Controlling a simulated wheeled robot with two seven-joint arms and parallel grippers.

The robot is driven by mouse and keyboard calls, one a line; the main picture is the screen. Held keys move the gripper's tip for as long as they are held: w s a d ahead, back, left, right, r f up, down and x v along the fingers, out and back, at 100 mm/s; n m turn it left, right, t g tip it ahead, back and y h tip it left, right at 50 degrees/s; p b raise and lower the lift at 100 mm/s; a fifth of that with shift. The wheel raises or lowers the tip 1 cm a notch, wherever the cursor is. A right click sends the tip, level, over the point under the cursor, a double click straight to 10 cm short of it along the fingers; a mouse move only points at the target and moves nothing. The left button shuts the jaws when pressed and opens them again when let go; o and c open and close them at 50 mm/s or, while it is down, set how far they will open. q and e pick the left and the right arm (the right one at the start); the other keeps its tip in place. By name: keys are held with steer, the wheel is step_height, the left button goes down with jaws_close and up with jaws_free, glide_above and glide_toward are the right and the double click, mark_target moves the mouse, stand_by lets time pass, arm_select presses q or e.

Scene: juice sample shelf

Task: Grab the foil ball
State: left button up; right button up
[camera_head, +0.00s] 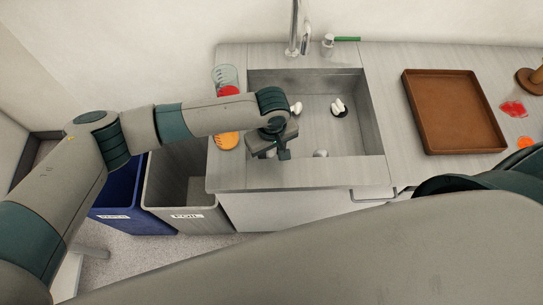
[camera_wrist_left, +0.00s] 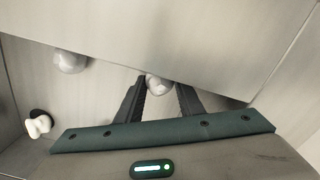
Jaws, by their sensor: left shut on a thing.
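My left gripper (camera_head: 270,152) reaches down over the left part of the sink. In the left wrist view its fingers (camera_wrist_left: 158,92) are shut on a pale crumpled foil ball (camera_wrist_left: 158,83). The head view hides this ball behind the gripper. Another similar ball (camera_head: 320,153) lies by the sink's near wall and also shows in the wrist view (camera_wrist_left: 70,62). A third whitish lump (camera_head: 297,107) lies behind the gripper. My right gripper is out of view.
The metal sink (camera_head: 368,120) has a white object (camera_head: 338,105) at its drain and a faucet (camera_head: 293,30) behind. A grey bin (camera_head: 172,190) and a blue bin (camera_head: 120,200) stand left of the counter. A brown tray (camera_head: 440,80) sits at right. An orange object (camera_head: 228,141) is beside the sink.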

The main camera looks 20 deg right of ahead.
mark_target(272, 157)
arm_select(q)
step_height(272, 157, up, 17)
steer(key=b, duration=0.3)
steer(key=shift+r, duration=0.2)
